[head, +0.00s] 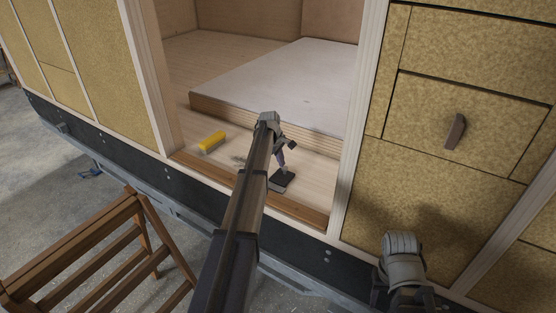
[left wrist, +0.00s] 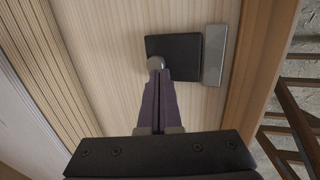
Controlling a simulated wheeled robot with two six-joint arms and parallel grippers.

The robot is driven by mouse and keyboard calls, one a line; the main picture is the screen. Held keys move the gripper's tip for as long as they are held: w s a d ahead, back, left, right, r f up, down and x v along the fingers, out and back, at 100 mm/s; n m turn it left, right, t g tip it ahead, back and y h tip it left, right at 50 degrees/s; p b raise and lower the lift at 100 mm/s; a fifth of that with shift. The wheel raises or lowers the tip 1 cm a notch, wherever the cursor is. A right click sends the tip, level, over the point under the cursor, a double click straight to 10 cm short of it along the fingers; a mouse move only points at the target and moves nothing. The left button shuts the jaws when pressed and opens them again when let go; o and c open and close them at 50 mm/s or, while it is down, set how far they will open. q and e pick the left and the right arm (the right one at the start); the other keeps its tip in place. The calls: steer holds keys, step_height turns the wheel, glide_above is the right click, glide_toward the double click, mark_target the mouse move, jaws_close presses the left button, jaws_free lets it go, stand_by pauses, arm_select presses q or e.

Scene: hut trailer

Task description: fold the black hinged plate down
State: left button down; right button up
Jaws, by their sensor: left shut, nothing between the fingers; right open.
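The black hinged plate (left wrist: 175,55) shows in the left wrist view as a dark square beside a grey metal strip (left wrist: 215,55). In the head view the plate (head: 284,178) is a small dark square on the wooden floor, just inside the doorway. It looks low and near flat, but its exact angle is unclear. My left gripper (left wrist: 157,72) is shut and empty, its purple fingers side by side. Its tips overlap the plate's edge away from the strip; I cannot tell if they touch. In the head view the left gripper (head: 282,166) points down at the plate. My right gripper's fingers do not show.
A yellow block-like brush (head: 212,141) lies on the floor left of my left arm. A raised platform with a pale top (head: 285,80) stands behind. Door posts (head: 350,140) bound the opening. A wooden ladder or chair (head: 90,245) stands outside; a drawer front (head: 465,115) is at right.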

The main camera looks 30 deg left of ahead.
mark_target(285, 167)
arm_select(q)
steer(key=shift+w+f+g+b, duration=0.3)
steer(key=shift+w+f+g, duration=0.15)
steer(key=shift+w, duration=0.2)
steer(key=shift+w+d+f+b, duration=0.1)
steer(key=shift+w+f+b, duration=0.35)
steer(key=shift+w, duration=0.1)
steer(key=shift+d, duration=0.1)
steer(key=shift+r, duration=0.1)
steer(key=shift+w+r+p, duration=0.2)
steer(key=shift+r+p, duration=0.5)
steer(key=shift+p, duration=0.2)
steer(key=w+p+v, duration=0.2)
steer(key=p+v, duration=1)
steer(key=shift+r, duration=0.35)
